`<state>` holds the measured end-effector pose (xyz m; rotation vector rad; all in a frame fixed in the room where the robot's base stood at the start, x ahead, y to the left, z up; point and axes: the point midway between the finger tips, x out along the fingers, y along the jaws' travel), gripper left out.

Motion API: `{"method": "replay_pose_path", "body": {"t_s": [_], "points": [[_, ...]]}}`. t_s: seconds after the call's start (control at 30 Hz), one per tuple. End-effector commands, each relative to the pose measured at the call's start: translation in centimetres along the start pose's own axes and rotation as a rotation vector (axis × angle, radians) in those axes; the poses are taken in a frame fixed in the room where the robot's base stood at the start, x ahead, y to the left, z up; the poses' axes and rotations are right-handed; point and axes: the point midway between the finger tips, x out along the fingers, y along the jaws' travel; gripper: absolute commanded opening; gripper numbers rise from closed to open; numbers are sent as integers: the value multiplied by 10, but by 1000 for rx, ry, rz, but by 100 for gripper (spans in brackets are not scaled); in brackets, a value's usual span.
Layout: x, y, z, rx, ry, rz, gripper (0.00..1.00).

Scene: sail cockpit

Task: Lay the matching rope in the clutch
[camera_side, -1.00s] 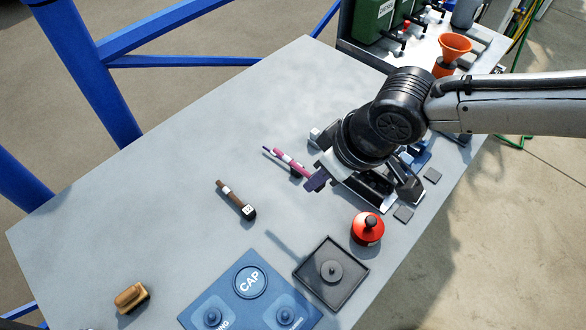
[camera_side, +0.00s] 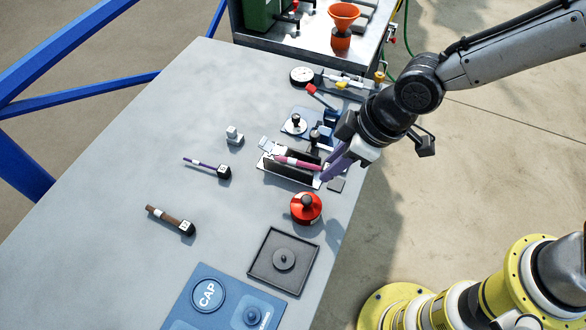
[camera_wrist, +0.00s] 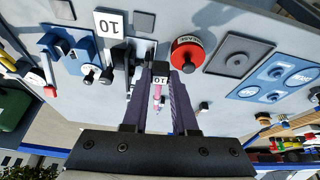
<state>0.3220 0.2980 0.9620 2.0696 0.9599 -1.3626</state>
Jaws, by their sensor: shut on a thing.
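My gripper (camera_side: 327,172) has purple fingers and is shut on a pink rope piece (camera_side: 296,162) by its end. In the wrist view the fingers (camera_wrist: 163,90) close around the rope's dark end block (camera_wrist: 160,70), marked 10. The clutch (camera_side: 278,177) is a pale base with a dark upright channel; its white plate (camera_wrist: 112,22) also reads 10. In the side view the rope overlaps the channel, lying roughly along it. I cannot tell whether it touches the channel floor. A purple rope (camera_side: 203,163) and a brown rope (camera_side: 166,217), each with a black end block, lie on the table.
A red round knob (camera_side: 306,208) stands just in front of the clutch, near a black square tray (camera_side: 261,277). Blue fittings (camera_side: 330,120) stand behind the clutch. The left of the table is clear.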

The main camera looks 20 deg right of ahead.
Motion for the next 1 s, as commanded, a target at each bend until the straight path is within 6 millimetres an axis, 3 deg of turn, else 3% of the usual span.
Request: {"method": "replay_pose_path", "body": {"t_s": [0.1,0.23,0.7,1.0], "points": [[-4,21,15,62,-9,16,0],[-5,31,17,87,-7,26,0],[19,31,27,90,-8,26,0],[22,31,28,89,-7,27,0]]}}
